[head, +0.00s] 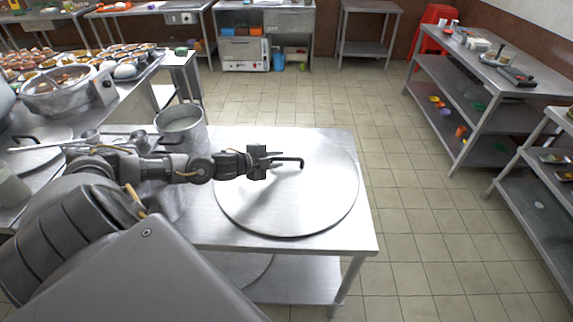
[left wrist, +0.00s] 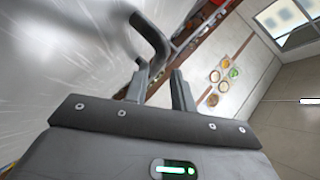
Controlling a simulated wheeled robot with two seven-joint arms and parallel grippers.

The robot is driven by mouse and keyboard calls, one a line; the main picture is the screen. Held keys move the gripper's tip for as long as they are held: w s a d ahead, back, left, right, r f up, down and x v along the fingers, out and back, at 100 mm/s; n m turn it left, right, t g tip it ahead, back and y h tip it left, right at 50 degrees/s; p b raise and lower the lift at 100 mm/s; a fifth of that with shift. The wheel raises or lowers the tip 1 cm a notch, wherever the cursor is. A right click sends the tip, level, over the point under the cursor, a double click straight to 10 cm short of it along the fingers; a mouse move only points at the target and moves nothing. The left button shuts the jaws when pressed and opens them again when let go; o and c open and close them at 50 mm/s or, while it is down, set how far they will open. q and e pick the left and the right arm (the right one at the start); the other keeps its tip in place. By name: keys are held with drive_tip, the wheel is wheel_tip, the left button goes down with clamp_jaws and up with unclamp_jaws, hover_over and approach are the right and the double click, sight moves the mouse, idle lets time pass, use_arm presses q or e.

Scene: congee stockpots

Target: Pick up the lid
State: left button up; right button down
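The lid (head: 322,196) is a large, round, shiny metal disc lying on the steel table (head: 335,256). Its black bar handle (head: 300,161) stands up near the middle and bends at the end. My left gripper (head: 273,158) is over the lid, level with the handle and close to its left part. In the left wrist view my left gripper's two fingers (left wrist: 160,88) are apart, and the handle (left wrist: 152,42) rises just beyond them, near the left finger. Whether they touch cannot be told. The lid's surface (left wrist: 60,50) fills the left of that view. My right gripper is not in view.
An open metal pot (head: 181,124) stands at the back left of the table. Another counter on the left holds a large pot (head: 62,92) and many food dishes. Steel shelves (head: 480,90) stand at the right. Tiled floor (head: 310,100) is clear behind and right.

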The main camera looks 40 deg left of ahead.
sight(286, 158)
use_arm(q)
drive_tip(key=x, duration=0.1)
drive_tip(key=p+x, duration=0.1)
drive_tip(key=x, duration=0.3)
drive_tip(key=shift+d+p, duration=0.3)
drive_tip(key=shift+p, duration=0.1)
drive_tip(key=shift+s, duration=0.1)
drive_tip(key=shift+c, duration=0.5)
clamp_jaws()
drive_tip(key=shift+r, duration=0.15)
